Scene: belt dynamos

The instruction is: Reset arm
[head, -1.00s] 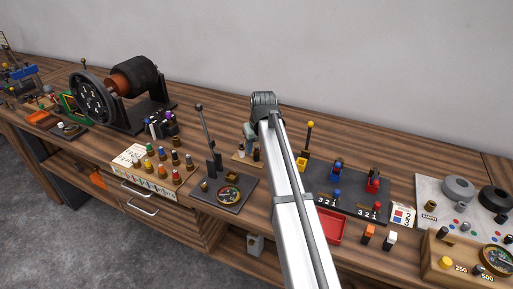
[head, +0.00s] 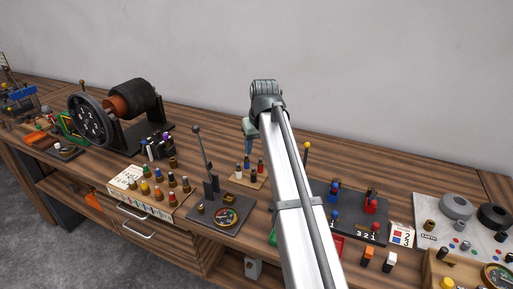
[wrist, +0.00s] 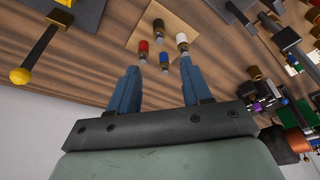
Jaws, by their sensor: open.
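My gripper (wrist: 160,72) is open and empty in the wrist view, with its two blue fingers apart. In the head view, my gripper (head: 248,146) is above and behind a small light wooden board (head: 236,179). The board (wrist: 139,37) carries several small pegs with red, white, black and blue tops. In the wrist view the pegs show beyond and between the fingertips, and no peg appears to be between the jaws. My arm covers part of the bench in the head view.
A lever on a dark plate (head: 232,202) stands left of the board, and a dynamo (head: 126,103) is farther left. A dark switch panel (head: 345,220) with levers lies right of my arm. The wall (head: 380,70) behind the bench is bare.

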